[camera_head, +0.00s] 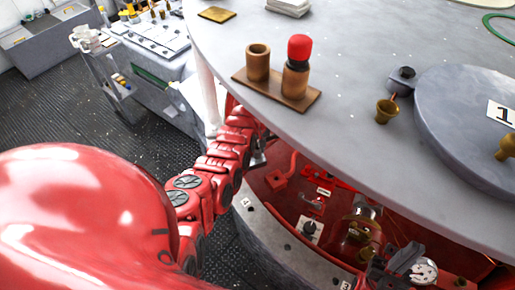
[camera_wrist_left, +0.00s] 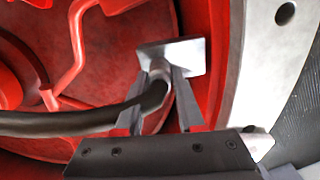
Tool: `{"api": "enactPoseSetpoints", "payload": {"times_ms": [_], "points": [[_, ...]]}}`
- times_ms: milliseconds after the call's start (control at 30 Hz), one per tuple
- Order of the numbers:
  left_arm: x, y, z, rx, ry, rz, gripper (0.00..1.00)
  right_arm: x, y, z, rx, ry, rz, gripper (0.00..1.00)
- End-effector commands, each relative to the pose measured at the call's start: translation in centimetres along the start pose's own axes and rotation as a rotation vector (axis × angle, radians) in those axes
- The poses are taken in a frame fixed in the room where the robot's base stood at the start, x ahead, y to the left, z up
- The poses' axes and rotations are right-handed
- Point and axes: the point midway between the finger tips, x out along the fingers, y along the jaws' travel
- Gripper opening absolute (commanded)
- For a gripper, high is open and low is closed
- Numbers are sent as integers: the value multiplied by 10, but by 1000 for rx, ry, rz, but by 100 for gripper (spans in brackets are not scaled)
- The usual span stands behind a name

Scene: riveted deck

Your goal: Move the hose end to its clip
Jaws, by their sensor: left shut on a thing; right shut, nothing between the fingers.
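In the left wrist view the dark grey hose (camera_wrist_left: 60,123) runs in from the left and bends up between the fingers of my left gripper (camera_wrist_left: 160,78). The gripper is shut on the hose near its end. A grey metal plate (camera_wrist_left: 190,53) with a short round collar sits right at the fingertips; I cannot tell whether the hose end is in it or only against it. In the head view my left gripper (camera_head: 259,153) is partly hidden below the table edge.
The round grey table top (camera_head: 335,90) overhangs the red recess (camera_head: 285,195). A curved red pipe (camera_wrist_left: 72,50) is near the hose.

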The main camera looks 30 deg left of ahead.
Motion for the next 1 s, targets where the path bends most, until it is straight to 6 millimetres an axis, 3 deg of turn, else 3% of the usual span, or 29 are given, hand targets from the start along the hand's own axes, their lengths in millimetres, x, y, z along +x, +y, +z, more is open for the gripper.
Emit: {"api": "enactPoseSetpoints", "payload": {"times_ms": [433, 467, 633, 1000], "points": [[8, 0, 0, 0, 0, 0, 0, -8, 0, 1, 0, 0, 0, 0], [7, 0, 0, 0, 0, 0, 39, -8, 0, 1, 0, 0, 0, 0], [6, 0, 0, 0, 0, 0, 70, -7, 0, 1, 0, 0, 0, 0], [5, 0, 0, 0, 1, 0, 72, -8, 0, 1, 0, 0, 0, 0]]}}
